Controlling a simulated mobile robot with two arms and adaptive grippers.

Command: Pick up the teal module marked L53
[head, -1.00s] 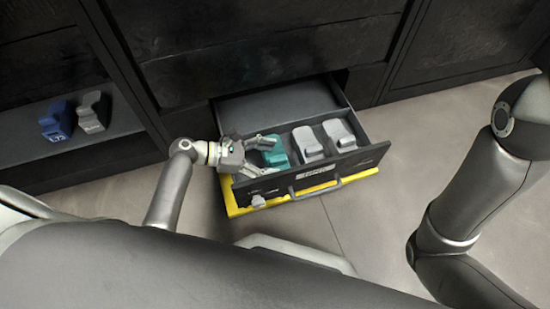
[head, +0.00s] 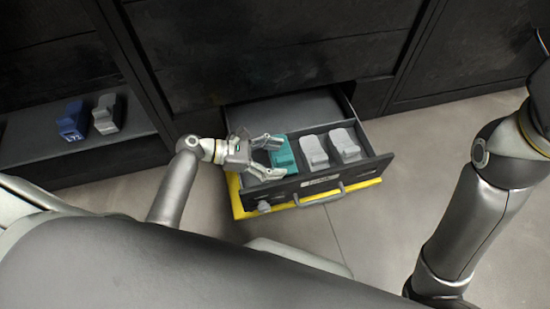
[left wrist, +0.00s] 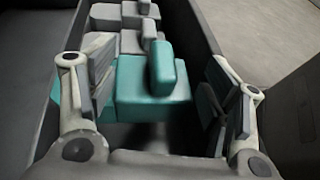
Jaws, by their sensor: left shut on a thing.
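The teal module (head: 283,154) sits at the left end of the row in the open drawer (head: 374,167). No L53 marking is readable. My left gripper (head: 276,156) reaches over the drawer's left side with a finger on either side of the module, and is shut on it. The left wrist view shows the module's block and raised grip (left wrist: 160,68) between the finger pads (left wrist: 158,100); a dark gap seems to show near the right pad. A further strip of teal shows behind the left finger. My right gripper is out of view.
Two grey modules (head: 314,152) (head: 345,145) stand right of the teal one in the drawer. A yellow edge (head: 236,198) runs below the drawer front. A blue module (head: 73,121) and a grey one (head: 105,114) stand on the left shelf (head: 30,137). The floor at right is clear.

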